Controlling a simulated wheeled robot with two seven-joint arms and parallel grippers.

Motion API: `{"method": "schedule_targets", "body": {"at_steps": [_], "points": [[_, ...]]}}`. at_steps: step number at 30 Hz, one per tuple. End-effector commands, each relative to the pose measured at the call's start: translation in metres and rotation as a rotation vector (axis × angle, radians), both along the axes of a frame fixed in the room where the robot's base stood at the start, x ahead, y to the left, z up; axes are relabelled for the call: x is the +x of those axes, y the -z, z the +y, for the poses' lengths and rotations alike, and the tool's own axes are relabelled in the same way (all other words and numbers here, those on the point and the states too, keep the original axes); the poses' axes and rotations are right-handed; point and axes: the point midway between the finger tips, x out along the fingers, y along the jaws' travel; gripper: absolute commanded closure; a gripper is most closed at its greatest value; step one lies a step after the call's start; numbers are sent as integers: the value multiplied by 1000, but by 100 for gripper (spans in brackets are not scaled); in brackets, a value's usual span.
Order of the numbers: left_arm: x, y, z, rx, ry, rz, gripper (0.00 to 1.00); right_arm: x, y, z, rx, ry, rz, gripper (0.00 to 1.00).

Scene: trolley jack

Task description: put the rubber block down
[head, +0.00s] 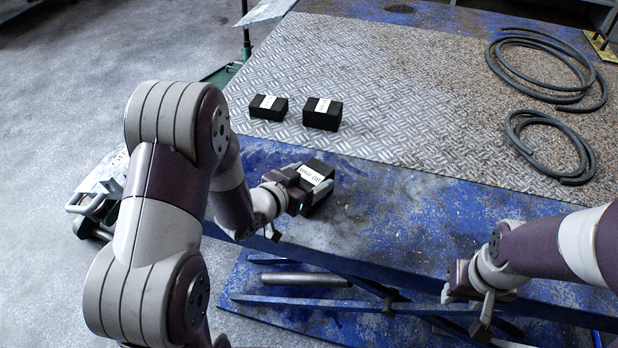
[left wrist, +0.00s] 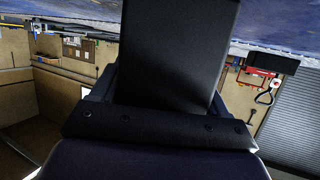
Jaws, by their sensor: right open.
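A black rubber block (head: 317,202) with a white printed label is at the near blue strip of the lift platform (head: 400,215). My left gripper (head: 308,187) is shut on it. In the left wrist view the block (left wrist: 175,50) fills the space between the fingers and hides much of what is behind it. I cannot tell whether its underside touches the platform. My right gripper (head: 483,312) is open and empty, low at the platform's near edge.
Two more labelled black blocks, a smaller one (head: 268,108) and a larger one (head: 322,114), stand on the tread plate (head: 400,90). Coiled hoses (head: 555,75) lie at the right. A trolley jack (head: 95,205) is on the floor at left. Bare blue surface lies right of the held block.

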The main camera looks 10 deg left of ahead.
Motion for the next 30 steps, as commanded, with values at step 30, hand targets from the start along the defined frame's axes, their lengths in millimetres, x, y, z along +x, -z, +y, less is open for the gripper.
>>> {"method": "schedule_targets", "body": {"at_steps": [30], "points": [[-97, -44, 46, 2, -3, 1, 1, 0, -26, 0, 0, 0, 0, 57]]}}
